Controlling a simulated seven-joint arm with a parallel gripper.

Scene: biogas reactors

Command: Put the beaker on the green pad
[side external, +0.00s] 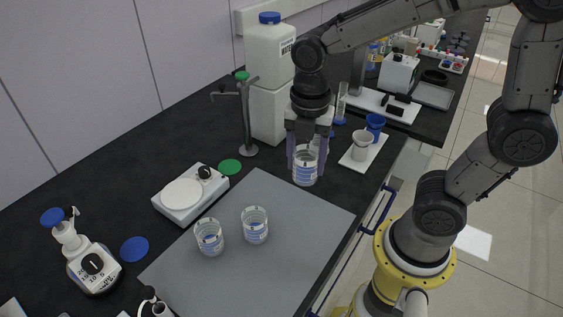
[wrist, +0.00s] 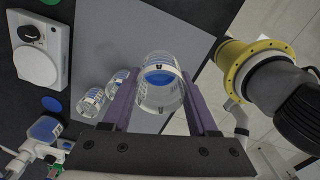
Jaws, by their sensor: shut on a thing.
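A clear beaker with blue markings (side external: 305,174) is between the fingers of my gripper (side external: 307,160), near the back right edge of the grey mat (side external: 284,215). In the wrist view my gripper (wrist: 161,80) is shut on this beaker (wrist: 159,98), with one purple finger on each side. I cannot tell whether its base touches the surface. The round green pad (side external: 230,167) lies bare on the black bench, left of my gripper; a sliver of it shows at the top left of the wrist view (wrist: 50,2).
Two similar beakers stand on the mat (side external: 209,237) (side external: 255,225). A white hotplate (side external: 190,193) and a stand (side external: 247,120) flank the green pad. White canisters (side external: 269,80) rise behind. A blue pad (side external: 134,249) and a dispenser bottle (side external: 81,251) are at left; a white tray with cups (side external: 363,154) is at right.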

